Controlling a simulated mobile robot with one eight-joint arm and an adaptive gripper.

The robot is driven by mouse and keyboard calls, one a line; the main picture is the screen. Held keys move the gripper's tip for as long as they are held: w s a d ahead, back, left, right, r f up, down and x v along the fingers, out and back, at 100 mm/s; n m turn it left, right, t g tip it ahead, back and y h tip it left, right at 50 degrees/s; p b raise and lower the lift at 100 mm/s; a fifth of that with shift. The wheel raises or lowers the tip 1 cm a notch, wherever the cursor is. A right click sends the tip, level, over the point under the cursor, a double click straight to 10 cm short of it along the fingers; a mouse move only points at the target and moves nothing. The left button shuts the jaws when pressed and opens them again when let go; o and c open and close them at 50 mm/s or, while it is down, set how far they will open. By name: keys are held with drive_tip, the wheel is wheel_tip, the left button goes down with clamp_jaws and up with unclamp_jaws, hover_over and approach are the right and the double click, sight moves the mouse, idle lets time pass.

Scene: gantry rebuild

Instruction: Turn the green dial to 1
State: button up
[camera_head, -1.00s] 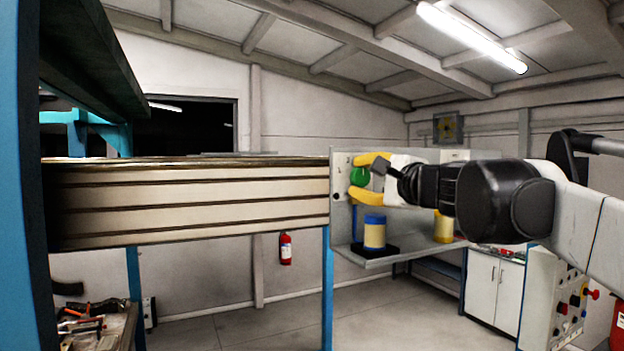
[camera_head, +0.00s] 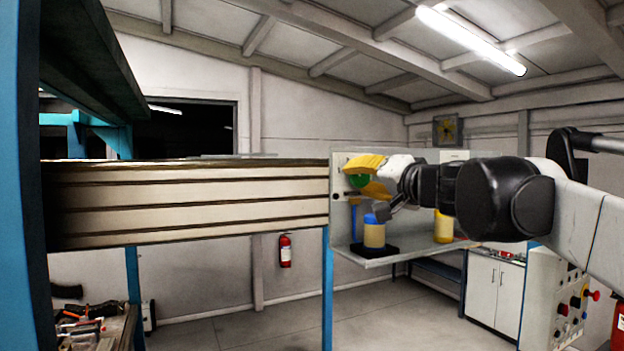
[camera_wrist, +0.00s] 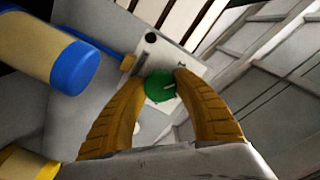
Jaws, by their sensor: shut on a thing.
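The green dial (camera_head: 358,181) sits on a pale panel (camera_head: 340,197) at the right end of the slatted boards. Marks on the panel are too small to read surely.
A jar with a blue lid (camera_head: 374,234) stands on a black pad on the grey shelf just below my gripper. A yellow jar (camera_head: 443,227) stands further right on that shelf. The slatted boards (camera_head: 190,200) end left of the panel.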

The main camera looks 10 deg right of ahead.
drive_tip(key=shift+n, duration=1.5)
drive_tip(key=o, duration=1.2)
drive_tip(key=shift+w, duration=0.1)
drive_tip(key=v, duration=1.2)
